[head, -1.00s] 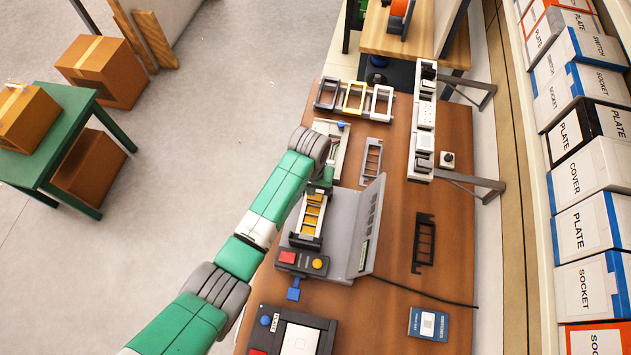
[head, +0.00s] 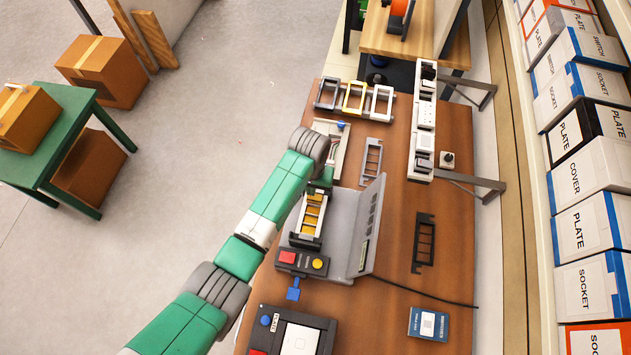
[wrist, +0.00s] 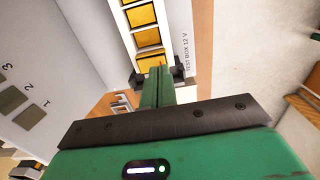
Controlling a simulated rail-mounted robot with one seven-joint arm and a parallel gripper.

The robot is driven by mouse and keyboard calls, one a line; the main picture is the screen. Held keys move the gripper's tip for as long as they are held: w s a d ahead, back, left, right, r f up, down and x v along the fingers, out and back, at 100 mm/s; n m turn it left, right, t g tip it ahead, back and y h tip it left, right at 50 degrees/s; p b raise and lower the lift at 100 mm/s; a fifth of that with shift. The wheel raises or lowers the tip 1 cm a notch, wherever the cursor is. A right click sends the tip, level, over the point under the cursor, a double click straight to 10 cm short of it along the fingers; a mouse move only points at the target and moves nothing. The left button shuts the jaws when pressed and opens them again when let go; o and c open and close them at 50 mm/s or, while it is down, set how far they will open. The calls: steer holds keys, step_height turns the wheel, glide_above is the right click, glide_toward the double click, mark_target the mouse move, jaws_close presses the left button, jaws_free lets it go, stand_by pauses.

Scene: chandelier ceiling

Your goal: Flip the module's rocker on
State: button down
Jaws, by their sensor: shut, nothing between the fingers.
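The test box frame (head: 306,241) lies on the brown workbench with a column of yellow modules (head: 313,214) in it. In the wrist view the white frame (wrist: 177,37) is marked "TEST BOX 12 V", and several yellow modules (wrist: 146,38) show in it. My gripper (wrist: 157,70) is shut and empty, its green fingertips at the near yellow module (wrist: 149,58). A small red mark shows beside the tips; I cannot tell whether they touch the module. The rocker's position cannot be made out. In the head view my arm's end hides the fingertips.
A grey upright panel (head: 369,228) stands right beside the test box. A control box (head: 302,262) with red and yellow buttons sits at its near end. A white socket rail (head: 425,120) on brackets stands farther right. Bare bench lies around the black frame (head: 424,243).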

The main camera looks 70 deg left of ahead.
steer(key=shift+f+b, duration=0.6)
steer(key=shift+f, duration=0.35)
stand_by(0.4)
steer(key=shift+r, duration=0.1)
step_height(320, 180, up, 7)
steer(key=p, duration=0.7)
steer(key=shift+p, duration=0.35)
